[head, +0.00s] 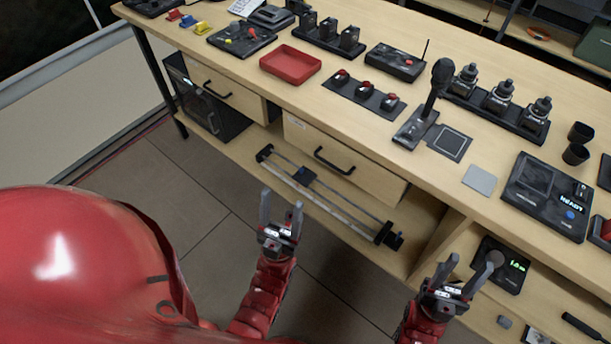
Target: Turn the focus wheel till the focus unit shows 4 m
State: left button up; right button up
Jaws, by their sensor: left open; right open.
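The focus unit (507,279) is a dark box on the lower shelf at the right, below the desk top. Its round grey focus wheel (495,259) is on the left part of its face. A small green display (517,265) beside the wheel looks like 1.8 m, but the digits are hard to read. My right gripper (472,266) is open and empty, just left of the focus unit in the picture; one finger comes close to the wheel, and I cannot tell whether it touches. My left gripper (282,206) is open and empty in front of the slider rail.
A slider rail (330,198) lies on the lower shelf. A drawer with a black handle (334,161) is above it. The desk top holds a microphone (437,82), a red tray (290,64) and a black console (546,198). A desk divider stands left of the focus unit.

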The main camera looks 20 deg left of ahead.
aim_at(495, 257)
jog(key=k+l+z, duration=0.1)
jog(key=z, duration=1)
